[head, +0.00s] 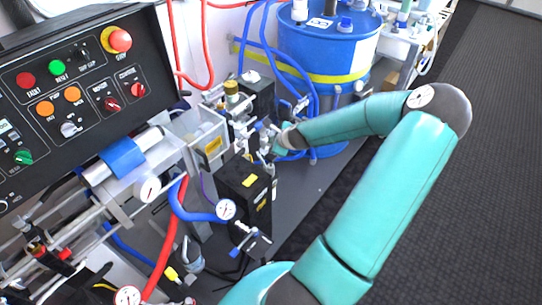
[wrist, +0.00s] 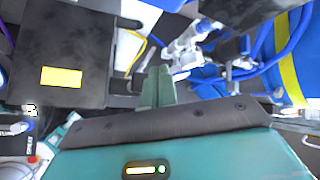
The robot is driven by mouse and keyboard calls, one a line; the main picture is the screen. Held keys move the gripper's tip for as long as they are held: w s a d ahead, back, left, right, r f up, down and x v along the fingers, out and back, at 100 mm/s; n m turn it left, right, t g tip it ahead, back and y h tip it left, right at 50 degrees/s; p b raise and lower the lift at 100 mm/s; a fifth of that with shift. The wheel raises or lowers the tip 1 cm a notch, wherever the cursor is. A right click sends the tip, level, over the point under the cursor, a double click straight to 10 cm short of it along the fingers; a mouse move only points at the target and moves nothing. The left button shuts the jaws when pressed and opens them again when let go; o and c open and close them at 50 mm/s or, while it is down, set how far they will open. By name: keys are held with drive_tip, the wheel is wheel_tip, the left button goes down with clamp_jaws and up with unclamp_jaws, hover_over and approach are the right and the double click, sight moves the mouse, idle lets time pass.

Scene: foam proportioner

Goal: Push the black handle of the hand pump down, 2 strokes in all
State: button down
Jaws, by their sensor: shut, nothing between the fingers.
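My arm reaches in from the lower right, and my gripper (head: 279,146) is among the fittings between two dark pump blocks. In the wrist view its teal fingers (wrist: 158,72) are together, with nothing between them. Silver fittings (wrist: 185,55) lie just beyond the fingertips. I cannot clearly make out the hand pump's black handle in either view. Whether the fingers touch anything is also unclear.
A black control panel (head: 75,85) with coloured buttons stands at the left. A blue drum (head: 328,50) with a yellow band stands behind. A black box with a yellow label (head: 243,185) and blue hoses (head: 200,214) crowd the near side. Dark floor at right is clear.

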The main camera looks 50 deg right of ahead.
sight(273, 157)
idle(0.6)
wheel_tip(273, 157, up, 4)
drive_tip(key=shift+f, duration=0.1)
idle(0.4)
drive_tip(key=shift+f, duration=4.45)
drive_tip(key=shift+f, duration=0.15)
drive_tip(key=shift+f, duration=0.25)
